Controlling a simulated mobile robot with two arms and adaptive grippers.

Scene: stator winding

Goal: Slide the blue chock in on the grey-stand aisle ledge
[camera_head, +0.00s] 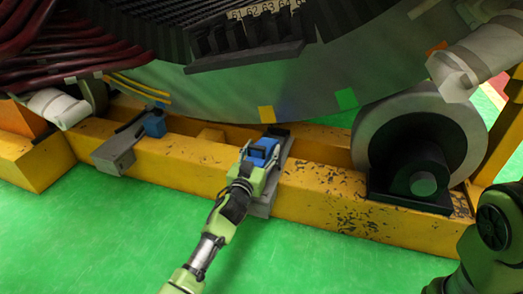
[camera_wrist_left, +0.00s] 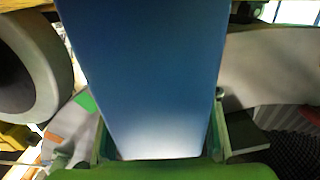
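The blue chock (camera_head: 264,148) is in my left gripper (camera_head: 258,163), over the top of the middle grey stand (camera_head: 262,210) on the yellow beam. In the left wrist view the chock (camera_wrist_left: 145,75) fills the middle of the picture, between the two green fingers (camera_wrist_left: 160,140). The gripper hides much of the chock and the ledge, so I cannot tell whether the chock touches the stand. My right gripper is not in view.
Another blue block (camera_head: 155,123) sits by a second grey stand (camera_head: 118,153) at the left. The large grey stator (camera_head: 220,92) hangs close above the beam (camera_head: 320,187). A grey roller (camera_head: 375,125) stands at the right. The green floor (camera_head: 110,230) in front is clear.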

